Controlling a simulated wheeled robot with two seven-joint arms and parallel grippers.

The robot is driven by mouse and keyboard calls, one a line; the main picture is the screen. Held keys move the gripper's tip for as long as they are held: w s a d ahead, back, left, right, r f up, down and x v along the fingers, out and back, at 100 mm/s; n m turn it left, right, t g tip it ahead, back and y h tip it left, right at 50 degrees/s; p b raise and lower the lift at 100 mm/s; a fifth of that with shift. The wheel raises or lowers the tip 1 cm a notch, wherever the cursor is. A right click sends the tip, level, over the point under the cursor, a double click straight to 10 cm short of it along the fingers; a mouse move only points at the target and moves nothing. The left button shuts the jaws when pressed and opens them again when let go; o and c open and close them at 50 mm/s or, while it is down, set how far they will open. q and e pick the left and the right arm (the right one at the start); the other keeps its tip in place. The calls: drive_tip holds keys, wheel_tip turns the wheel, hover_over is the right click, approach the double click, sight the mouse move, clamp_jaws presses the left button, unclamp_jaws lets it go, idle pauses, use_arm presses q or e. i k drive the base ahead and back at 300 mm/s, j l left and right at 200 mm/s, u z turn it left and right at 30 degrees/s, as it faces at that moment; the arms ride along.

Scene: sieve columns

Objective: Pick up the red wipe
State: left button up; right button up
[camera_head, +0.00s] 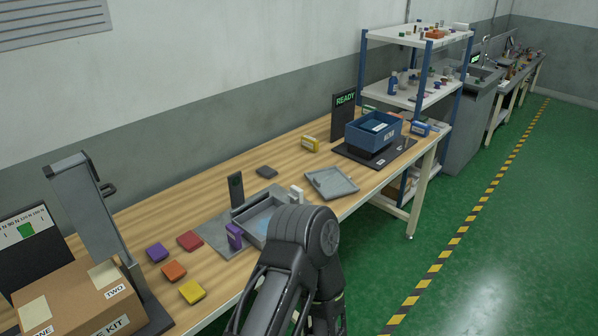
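The red wipe (190,240) looks like a small flat red block lying on the wooden workbench (130,218). It lies in a loose group with a purple block (157,252), an orange block (174,271) and a yellow block (192,291). Nothing touches or covers the red one. A dark arm of mine rises from the bottom middle, right of the group and apart from it. I see no gripper fingers on it. No other arm of mine shows.
A cardboard kit box (75,300) stands at left beside a grey upright stand (88,205). A grey tray (262,214) sits right of the wipes, partly behind my arm. An empty grey lid or tray (331,182) and a blue bin (373,131) lie farther right.

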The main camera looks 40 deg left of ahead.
sight(189, 240)
drive_tip(key=i+j+u, duration=0.1)
drive_tip(key=i+u, duration=0.15)
drive_tip(key=i, duration=0.35)
drive_tip(key=i+u, duration=0.25)
drive_tip(key=i, duration=0.35)
drive_tip(key=i+l+u, duration=0.25)
drive_tip(key=i, duration=0.3)
drive_tip(key=i+l+u, duration=0.25)
drive_tip(key=i, duration=0.35)
drive_tip(key=i+j+u, duration=0.1)
drive_tip(key=u, duration=0.2)
drive_tip(key=i+u, duration=0.1)
drive_tip(key=u, duration=3.55)
